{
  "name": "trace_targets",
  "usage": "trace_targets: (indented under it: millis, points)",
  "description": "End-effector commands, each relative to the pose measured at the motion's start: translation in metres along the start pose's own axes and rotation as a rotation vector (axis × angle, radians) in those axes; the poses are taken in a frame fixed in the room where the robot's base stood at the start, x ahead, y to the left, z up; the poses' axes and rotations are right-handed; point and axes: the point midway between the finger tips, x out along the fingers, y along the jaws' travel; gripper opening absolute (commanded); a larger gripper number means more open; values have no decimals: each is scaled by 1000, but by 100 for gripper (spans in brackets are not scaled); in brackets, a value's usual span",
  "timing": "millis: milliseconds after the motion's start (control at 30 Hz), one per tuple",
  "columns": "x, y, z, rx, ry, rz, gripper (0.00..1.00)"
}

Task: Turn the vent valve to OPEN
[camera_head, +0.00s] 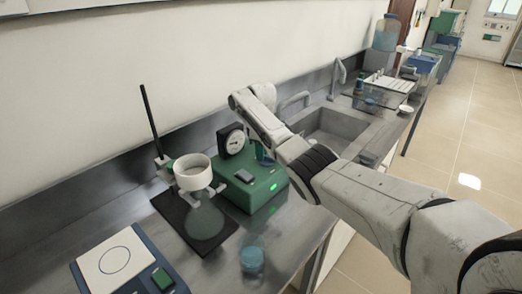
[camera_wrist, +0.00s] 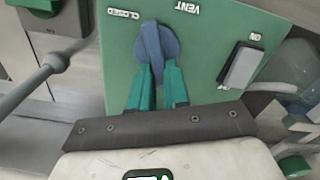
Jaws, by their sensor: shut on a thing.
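In the wrist view, the vent valve's blue-grey handle (camera_wrist: 159,42) sits on a green panel (camera_wrist: 208,35) under the VENT label. The CLOSED label (camera_wrist: 123,13) is to its upper left. I see no OPEN label. The handle stands nearly upright in the picture, its top leaning slightly left. My gripper (camera_wrist: 158,72), with teal fingers, is shut on the handle, one finger on each side. In the head view, a green box with a dial gauge (camera_head: 250,180) stands on the bench; my fingers and the valve cannot be made out there.
A rocker switch (camera_wrist: 240,66) marked ON is right of the valve. A grey rod (camera_wrist: 35,80) runs along the left. In the head view, a white funnel (camera_head: 193,172) on a stand is left of the box, a beaker (camera_head: 252,255) in front, and a sink (camera_head: 335,128) behind right.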

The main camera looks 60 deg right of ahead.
Motion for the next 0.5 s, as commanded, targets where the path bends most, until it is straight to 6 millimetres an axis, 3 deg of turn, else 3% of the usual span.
trace_targets:
  millis: [500]
  points:
    - [-1, 6, 1, 339, 0, 0, 0]
